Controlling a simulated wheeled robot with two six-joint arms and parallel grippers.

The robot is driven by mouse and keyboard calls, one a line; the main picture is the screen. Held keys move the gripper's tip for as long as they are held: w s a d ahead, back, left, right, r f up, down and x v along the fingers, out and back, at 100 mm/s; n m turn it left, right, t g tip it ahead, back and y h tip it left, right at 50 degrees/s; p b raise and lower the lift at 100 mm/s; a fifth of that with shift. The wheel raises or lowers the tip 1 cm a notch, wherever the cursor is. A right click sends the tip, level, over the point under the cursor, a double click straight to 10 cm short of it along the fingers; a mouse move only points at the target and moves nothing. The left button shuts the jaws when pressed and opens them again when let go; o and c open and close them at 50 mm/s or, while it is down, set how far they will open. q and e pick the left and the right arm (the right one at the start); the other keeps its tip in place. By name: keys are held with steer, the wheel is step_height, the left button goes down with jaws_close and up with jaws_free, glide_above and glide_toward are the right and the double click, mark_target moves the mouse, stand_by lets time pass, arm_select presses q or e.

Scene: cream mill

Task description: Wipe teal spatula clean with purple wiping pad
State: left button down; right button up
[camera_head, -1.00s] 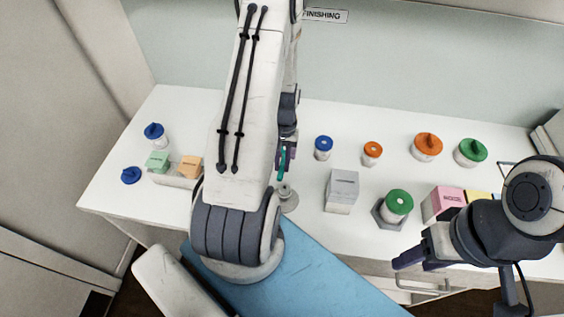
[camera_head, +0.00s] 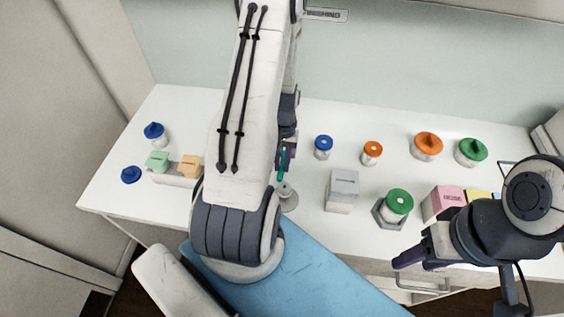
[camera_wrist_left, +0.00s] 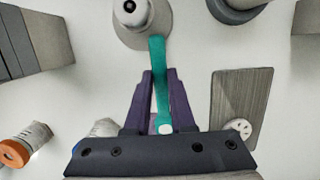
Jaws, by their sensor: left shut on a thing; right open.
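The teal spatula (camera_wrist_left: 157,52) is held between the dark purple fingers of my left gripper (camera_wrist_left: 160,76), which is shut on it. In the head view a short stretch of the spatula (camera_head: 281,164) shows below my left gripper (camera_head: 285,148), mostly behind my own arm. The spatula's far end reaches the edge of a round pale stand (camera_wrist_left: 133,28) in the wrist view; I cannot tell if they touch. My right gripper (camera_head: 408,258) is open and empty at the counter's front right. I cannot make out a purple wiping pad.
Jars with blue (camera_head: 323,148), orange (camera_head: 372,152) and green (camera_head: 398,201) lids stand on the white counter. A grey box (camera_head: 342,190) stands right of the round stand (camera_head: 288,199). A tray (camera_head: 177,181) with small blocks is at the left.

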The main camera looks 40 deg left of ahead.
arm_select(q)
steer(key=shift+s+d, duration=0.35)
steer(key=shift+s, duration=0.3)
steer(key=shift+w, duration=0.1)
steer(key=shift+w+a, duration=0.35)
steer(key=shift+w, duration=0.25)
steer(key=shift+s+d, duration=0.35)
steer(key=shift+s, duration=0.35)
steer(key=shift+w, duration=0.1)
